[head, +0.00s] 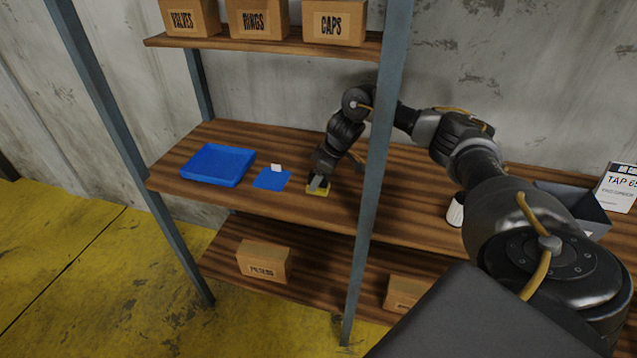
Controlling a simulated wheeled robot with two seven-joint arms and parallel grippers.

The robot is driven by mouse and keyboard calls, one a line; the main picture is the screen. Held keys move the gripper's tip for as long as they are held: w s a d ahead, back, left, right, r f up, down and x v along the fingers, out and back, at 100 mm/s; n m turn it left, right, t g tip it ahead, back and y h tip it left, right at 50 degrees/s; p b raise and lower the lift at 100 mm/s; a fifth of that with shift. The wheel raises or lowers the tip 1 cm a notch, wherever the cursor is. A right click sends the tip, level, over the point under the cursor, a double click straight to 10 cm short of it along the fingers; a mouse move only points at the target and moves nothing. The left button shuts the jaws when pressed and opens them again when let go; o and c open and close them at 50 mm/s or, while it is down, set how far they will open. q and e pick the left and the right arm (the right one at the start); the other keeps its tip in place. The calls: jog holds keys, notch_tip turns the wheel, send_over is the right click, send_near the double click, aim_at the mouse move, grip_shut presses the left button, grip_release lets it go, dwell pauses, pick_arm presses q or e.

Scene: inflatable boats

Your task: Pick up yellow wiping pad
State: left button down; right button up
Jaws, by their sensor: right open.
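The yellow wiping pad (319,191) lies on the middle wooden shelf, behind and left of the front metal post. My right gripper (318,184) points down at the pad from above, with its fingertips at or just over it. The fingers hide part of the pad, and I cannot tell whether they touch it. The right gripper is open. My left gripper is not in view.
A blue tray (218,165) and a flat blue piece (271,180) with a white tag lie left of the pad. A metal post (378,150) stands close right of the gripper. Labelled boxes (333,23) sit on the upper shelf. A dark bin (578,207) stands at the right.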

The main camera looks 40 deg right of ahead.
jog(key=shift+c, duration=0.4)
jog(key=c, duration=1)
jog(key=shift+r, duration=0.1)
notch_tip(320, 180, up, 10)
jog(key=shift+f, duration=0.1)
jog(key=o, duration=0.4)
jog(key=shift+c, duration=1.4)
